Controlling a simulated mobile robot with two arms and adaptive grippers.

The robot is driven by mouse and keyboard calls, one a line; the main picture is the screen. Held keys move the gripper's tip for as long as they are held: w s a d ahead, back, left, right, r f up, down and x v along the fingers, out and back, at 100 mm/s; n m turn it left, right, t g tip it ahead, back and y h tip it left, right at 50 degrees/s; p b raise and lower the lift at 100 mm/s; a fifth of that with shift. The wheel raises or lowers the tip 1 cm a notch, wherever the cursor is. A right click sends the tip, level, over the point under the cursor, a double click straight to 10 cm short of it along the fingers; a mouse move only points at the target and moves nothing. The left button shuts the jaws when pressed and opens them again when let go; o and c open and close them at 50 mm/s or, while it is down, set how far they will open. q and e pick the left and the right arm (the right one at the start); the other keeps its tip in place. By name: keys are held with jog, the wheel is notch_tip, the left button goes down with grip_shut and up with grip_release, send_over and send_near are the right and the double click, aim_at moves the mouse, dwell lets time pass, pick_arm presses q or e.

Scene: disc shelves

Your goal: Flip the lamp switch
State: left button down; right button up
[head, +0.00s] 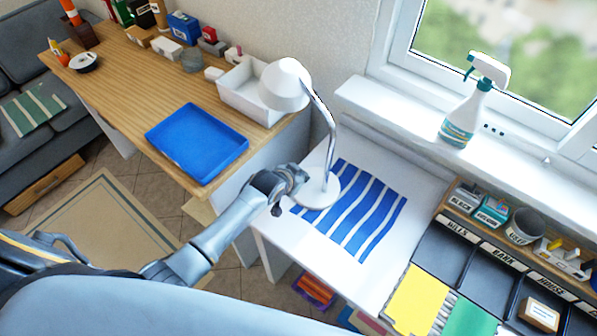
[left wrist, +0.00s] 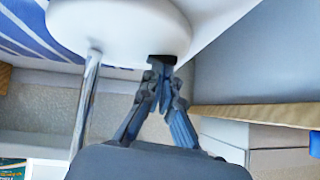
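The white desk lamp (head: 285,86) stands on the white table, with a round base (head: 318,192) and a curved silver stem. My left gripper (head: 297,177) is at the left side of the base. In the left wrist view, the white base (left wrist: 120,28) is upper left and the stem (left wrist: 86,100) runs down from it. The left fingertips (left wrist: 161,64) come together right at the base's edge, with no clear gap between them. A dark patch there could be the switch or the fingertips; I cannot tell which. My right gripper is not in view.
A blue-and-white striped cloth (head: 362,215) lies beside the lamp base. A blue tray (head: 197,142) and a white bin (head: 243,100) are on the wooden desk. A spray bottle (head: 466,112) stands on the windowsill. Labelled compartments (head: 440,254) are at the right.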

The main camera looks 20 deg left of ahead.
pick_arm(q)
jog(key=shift+s+d+f, duration=0.1)
jog(key=shift+s+d, duration=0.05)
jog(key=shift+d, duration=0.1)
jog(key=shift+r+p, duration=0.4)
jog(key=shift+r, duration=0.05)
notch_tip(320, 180, up, 4)
jog(key=p, duration=0.4)
jog(key=shift+d, duration=0.15)
jog(key=shift+s+b, duration=0.45)
jog(key=shift+s, duration=0.1)
jog(key=v, duration=0.8)
jog(key=shift+s+r, duration=0.2)
jog(key=shift+r, duration=0.1)
jog(key=shift+b, duration=0.3)
